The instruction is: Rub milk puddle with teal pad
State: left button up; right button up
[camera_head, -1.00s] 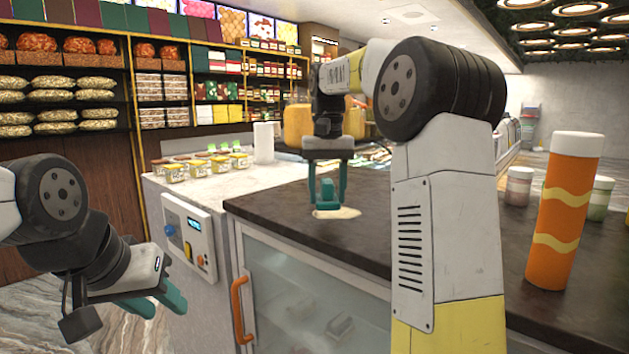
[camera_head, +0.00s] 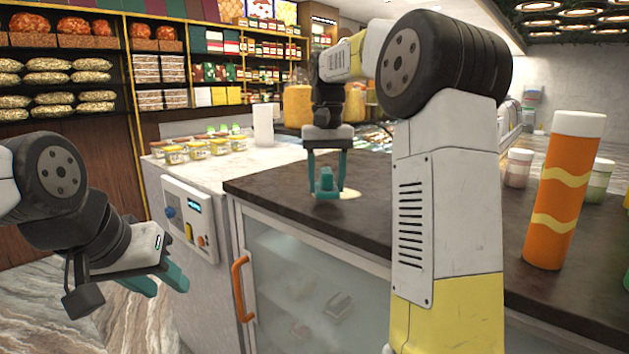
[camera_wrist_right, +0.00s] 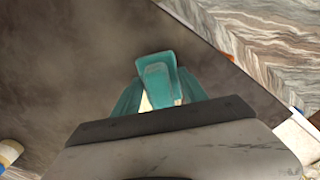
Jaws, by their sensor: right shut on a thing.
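The teal pad (camera_head: 326,184) is between the teal fingers of my right gripper (camera_head: 327,180), which is shut on it. The pad is low at the dark countertop; I cannot tell whether it touches. The pale milk puddle (camera_head: 350,193) shows as a small patch just right of the pad, partly hidden by the gripper. In the right wrist view the pad (camera_wrist_right: 158,82) sits between the fingers, with a cream patch (camera_wrist_right: 146,103) showing beside it. My left gripper (camera_head: 160,281) is open and empty, in front of the counter at the left.
The dark countertop (camera_head: 270,185) is bare around the puddle. An orange bottle (camera_head: 565,190) and several jars (camera_head: 518,168) stand at its right. Small tubs (camera_head: 196,149) and a white cylinder (camera_head: 263,125) stand on the pale counter. An orange handle (camera_head: 242,288) juts from the glass front.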

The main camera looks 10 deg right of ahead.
jog(key=shift+f, duration=0.95)
